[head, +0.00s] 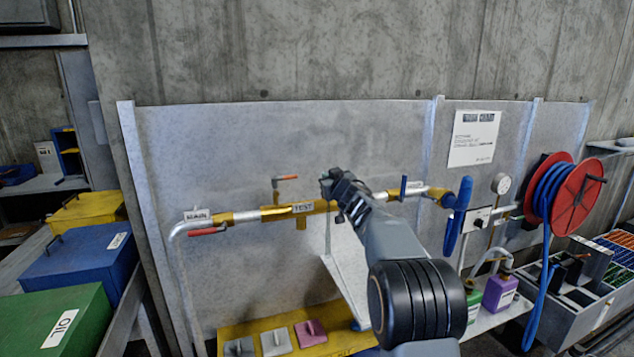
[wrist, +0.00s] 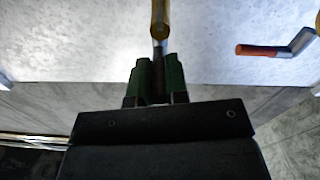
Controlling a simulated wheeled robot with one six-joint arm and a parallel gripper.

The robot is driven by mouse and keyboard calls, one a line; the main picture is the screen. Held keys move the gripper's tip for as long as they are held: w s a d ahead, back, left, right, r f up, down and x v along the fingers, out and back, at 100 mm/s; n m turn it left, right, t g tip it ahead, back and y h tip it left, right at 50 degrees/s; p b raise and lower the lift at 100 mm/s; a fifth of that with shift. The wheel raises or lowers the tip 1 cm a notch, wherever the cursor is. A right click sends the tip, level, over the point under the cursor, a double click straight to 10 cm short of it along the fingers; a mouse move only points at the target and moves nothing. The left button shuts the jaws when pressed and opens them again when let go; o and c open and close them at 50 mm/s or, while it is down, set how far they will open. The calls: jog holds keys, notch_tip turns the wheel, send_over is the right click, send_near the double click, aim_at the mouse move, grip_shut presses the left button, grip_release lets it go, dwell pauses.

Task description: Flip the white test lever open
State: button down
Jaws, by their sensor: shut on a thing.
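A yellow pipe section (head: 245,216) with a TEST label (head: 303,207) runs along the grey wall panel. My gripper (head: 330,186) is at the pipe, just right of and above the label. In the wrist view the two dark green fingers (wrist: 159,75) are closed around a slim greyish bar, which I take for the white test lever (wrist: 158,52). Its far end meets a yellow rounded part (wrist: 160,18). In the head view my gripper hides this lever. Its white colour does not show clearly in the shade.
An orange-tipped lever (head: 285,178) stands close left of my gripper; it also shows in the wrist view (wrist: 270,50). A red lever (head: 207,231) is under the MAIN label. A blue handle (head: 403,188) is right. A red hose reel (head: 577,198) is farther right.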

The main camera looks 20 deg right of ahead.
jog(key=c, duration=1.1)
grip_release()
jog(key=shift+s, duration=0.1)
jog(key=s+b, duration=0.2)
jog(key=s, duration=1.1)
jog(key=shift+s+d, duration=0.1)
jog(key=shift+s, duration=0.25)
